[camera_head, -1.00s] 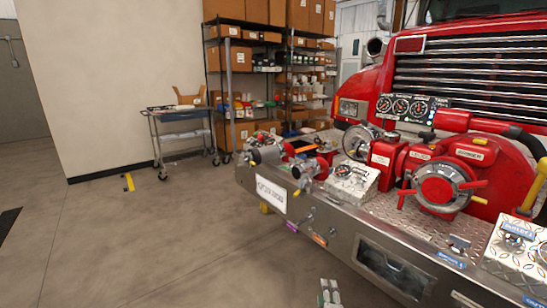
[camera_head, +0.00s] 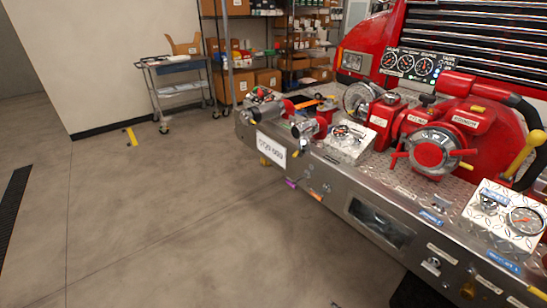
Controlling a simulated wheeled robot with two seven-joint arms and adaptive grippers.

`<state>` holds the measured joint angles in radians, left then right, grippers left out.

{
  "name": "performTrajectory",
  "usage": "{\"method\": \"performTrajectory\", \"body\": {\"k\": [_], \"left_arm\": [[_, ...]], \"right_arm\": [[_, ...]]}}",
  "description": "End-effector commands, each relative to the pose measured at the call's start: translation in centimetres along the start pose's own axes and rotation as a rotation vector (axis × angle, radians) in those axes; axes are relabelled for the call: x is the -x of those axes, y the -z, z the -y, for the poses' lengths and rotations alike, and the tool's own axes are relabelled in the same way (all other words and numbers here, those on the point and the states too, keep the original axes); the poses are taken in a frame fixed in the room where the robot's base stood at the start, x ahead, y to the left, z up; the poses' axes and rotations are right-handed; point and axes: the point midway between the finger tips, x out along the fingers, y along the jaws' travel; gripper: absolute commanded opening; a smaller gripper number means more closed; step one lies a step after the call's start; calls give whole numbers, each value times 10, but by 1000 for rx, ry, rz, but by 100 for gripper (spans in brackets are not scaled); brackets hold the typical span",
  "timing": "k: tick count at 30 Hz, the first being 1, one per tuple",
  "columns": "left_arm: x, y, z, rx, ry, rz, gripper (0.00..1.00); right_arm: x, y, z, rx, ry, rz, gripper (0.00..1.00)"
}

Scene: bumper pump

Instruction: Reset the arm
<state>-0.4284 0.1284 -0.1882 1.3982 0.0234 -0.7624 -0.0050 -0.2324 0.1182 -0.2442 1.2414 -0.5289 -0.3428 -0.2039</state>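Neither of my grippers can be made out in the head view, and no arm of mine is clearly visible. A tiny pale sliver shows at the bottom edge, too small to identify. The steel front bumper (camera_head: 330,192) of a red truck (camera_head: 372,50) runs diagonally across the right half. On it sit a red pump (camera_head: 470,120) with a round capped outlet (camera_head: 432,151), metal fittings (camera_head: 303,127) at the left end and a gauge block (camera_head: 510,215) at the right.
A wheeled cart (camera_head: 178,88) with an open box stands by the wall. Shelves with boxes (camera_head: 268,79) stand behind the bumper. A yellow floor mark (camera_head: 131,136) lies near the cart.

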Motion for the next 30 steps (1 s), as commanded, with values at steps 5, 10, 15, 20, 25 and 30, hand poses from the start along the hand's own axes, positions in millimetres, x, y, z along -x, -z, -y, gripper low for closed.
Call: {"method": "performTrajectory", "body": {"k": [5,10,15,20,25,30], "left_arm": [[-10,-27,9,-2,13,17,32],[-20,-54,18,-4,25,31,32],[-26,-82,27,-7,36,43,32],[-28,-110,36,-9,45,55,32],[-26,-141,44,-11,55,68,32],[-22,-169,52,-13,62,79,32]], "right_arm": [[10,-45,35,-98,83,68,50],[22,-88,69,-197,150,136,50],[41,-130,102,-299,208,213,50],[65,-170,131,-397,253,290,50],[95,-212,160,-503,289,378,50],[125,-247,184,-597,311,459,50]]}}
